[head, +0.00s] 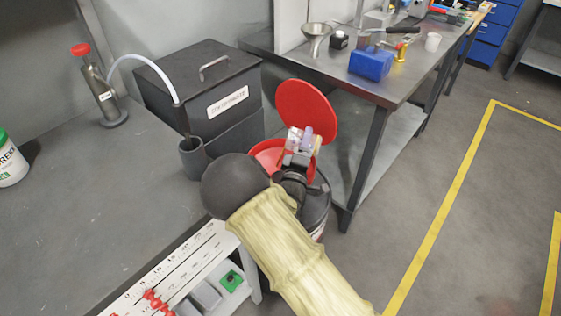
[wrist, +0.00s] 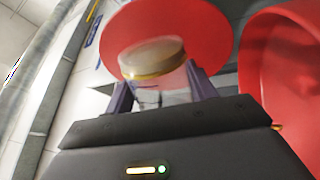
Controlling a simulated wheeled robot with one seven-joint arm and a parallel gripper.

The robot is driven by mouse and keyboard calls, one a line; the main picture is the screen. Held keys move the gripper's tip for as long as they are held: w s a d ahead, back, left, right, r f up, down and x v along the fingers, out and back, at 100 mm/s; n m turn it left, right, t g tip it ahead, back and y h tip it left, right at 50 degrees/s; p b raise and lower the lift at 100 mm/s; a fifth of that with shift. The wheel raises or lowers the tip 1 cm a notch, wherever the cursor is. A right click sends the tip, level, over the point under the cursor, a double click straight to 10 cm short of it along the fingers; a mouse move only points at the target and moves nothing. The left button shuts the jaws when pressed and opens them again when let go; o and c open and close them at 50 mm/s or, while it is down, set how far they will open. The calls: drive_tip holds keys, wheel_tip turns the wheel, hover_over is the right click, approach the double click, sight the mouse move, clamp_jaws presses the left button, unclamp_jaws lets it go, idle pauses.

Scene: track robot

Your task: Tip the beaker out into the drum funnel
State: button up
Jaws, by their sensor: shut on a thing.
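The beaker (wrist: 160,97) is clear, with a pale tan round band at its far end in the wrist view. My gripper (wrist: 160,88) is shut on it, one purple-grey finger on each side. In the head view my gripper (head: 303,142) holds the beaker (head: 292,137) above or just beside the red funnel (head: 266,150) on the dark drum (head: 318,207). The funnel's round red lid (head: 307,108) stands open behind the beaker. The funnel also shows at the right in the wrist view (wrist: 285,60). My arm hides much of the drum. I cannot tell the beaker's exact tilt.
A black lidded box (head: 200,88) stands on the grey bench (head: 95,190) left of the drum, with a grey cup (head: 192,158) beside it. A bench (head: 405,85) behind carries a blue block (head: 371,63) and a metal funnel (head: 316,32). Floor at right is clear.

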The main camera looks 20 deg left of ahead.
drive_tip(key=shift+a+f+n+y+p, duration=0.25)
drive_tip(key=shift+n+y+p, duration=0.1)
drive_tip(key=shift+n, duration=0.55)
drive_tip(key=shift+r+n, duration=0.15)
drive_tip(key=shift+n, duration=0.15)
drive_tip(key=shift+a+r+n+y+p, duration=0.25)
drive_tip(key=shift+r+n+y+p, duration=0.1)
drive_tip(key=shift+n+p, duration=0.65)
drive_tip(key=shift+d+f+m+h+b, duration=0.2)
drive_tip(key=shift+f+m+b, duration=0.25)
drive_tip(key=shift+b, duration=0.2)
drive_tip(key=shift+d+f+m+h+b, duration=0.1)
drive_tip(key=shift+f+m+h+b, duration=0.1)
drive_tip(key=shift+f+m+b, duration=0.3)
drive_tip(key=shift+d+r+m+b, duration=0.15)
drive_tip(key=shift+r+m+b, duration=0.25)
drive_tip(key=shift+m, duration=0.55)
drive_tip(key=shift+d+r+m+h, duration=0.3)
drive_tip(key=shift+d+m+h, duration=0.15)
drive_tip(key=shift+m, duration=0.35)
drive_tip(key=shift+d+r, duration=0.15)
drive_tip(key=shift+r, duration=0.1)
